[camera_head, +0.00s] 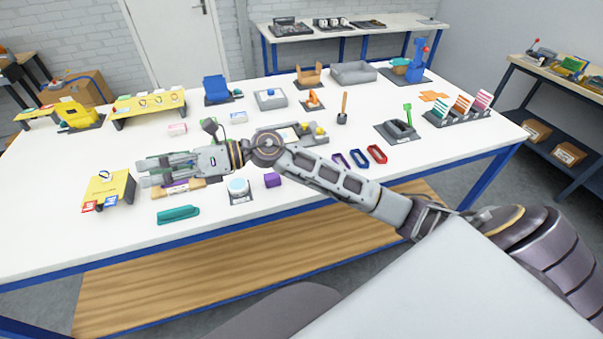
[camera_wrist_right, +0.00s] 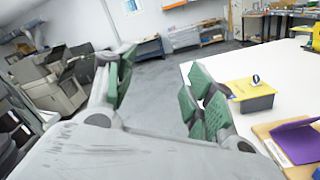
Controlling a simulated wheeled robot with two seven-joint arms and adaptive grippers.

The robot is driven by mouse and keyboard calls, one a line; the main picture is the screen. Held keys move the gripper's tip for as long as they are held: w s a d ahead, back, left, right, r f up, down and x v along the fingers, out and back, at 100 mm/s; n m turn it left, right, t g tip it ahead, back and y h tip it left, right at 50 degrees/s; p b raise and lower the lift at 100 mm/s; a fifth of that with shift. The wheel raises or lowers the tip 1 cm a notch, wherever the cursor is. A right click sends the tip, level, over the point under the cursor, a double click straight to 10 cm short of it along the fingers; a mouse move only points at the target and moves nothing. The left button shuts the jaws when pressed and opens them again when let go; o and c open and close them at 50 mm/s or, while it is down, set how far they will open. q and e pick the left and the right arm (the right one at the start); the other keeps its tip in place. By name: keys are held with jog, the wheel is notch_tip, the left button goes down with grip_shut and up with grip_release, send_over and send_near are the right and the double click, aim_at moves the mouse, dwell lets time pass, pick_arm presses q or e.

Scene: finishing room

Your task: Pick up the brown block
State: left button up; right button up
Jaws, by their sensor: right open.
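My right gripper (camera_head: 141,172) reaches in from the right and hangs over the left part of the white table. Its fingers are spread with nothing between them; the gap also shows in the right wrist view (camera_wrist_right: 162,65). No plain block of clear brown is easy to make out. The nearest match is a flat tan wooden piece (camera_head: 194,185) with a purple part on it, just below the gripper and partly hidden by it. It shows at the lower right of the right wrist view (camera_wrist_right: 302,173), outside the fingers. My left gripper is not in view.
A yellow box (camera_head: 106,187) stands left of the fingers. A teal tray (camera_head: 178,215), a round pale blue-topped item (camera_head: 238,187) and a purple block (camera_head: 272,180) lie near the front edge. Several fixtures fill the table's back.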

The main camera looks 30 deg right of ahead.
jog(key=w+d+f+n+g+h, duration=0.35)
jog(key=d+f+n+h, duration=0.35)
jog(key=d+f+h, duration=0.5)
jog(key=w+d+r+h, duration=0.1)
jog(key=d+h, duration=0.6)
jog(key=d, duration=1.5)
jog(key=shift+d+r+m+g+h, duration=0.25)
jog(key=shift+r+m+g+h, duration=0.2)
jog(key=shift+r, duration=0.1)
jog(key=shift+f, duration=0.15)
jog(key=f, duration=0.6)
jog(key=shift+d+f+p, duration=0.35)
jog(key=shift+d+f, duration=0.15)
jog(key=shift+f, duration=0.65)
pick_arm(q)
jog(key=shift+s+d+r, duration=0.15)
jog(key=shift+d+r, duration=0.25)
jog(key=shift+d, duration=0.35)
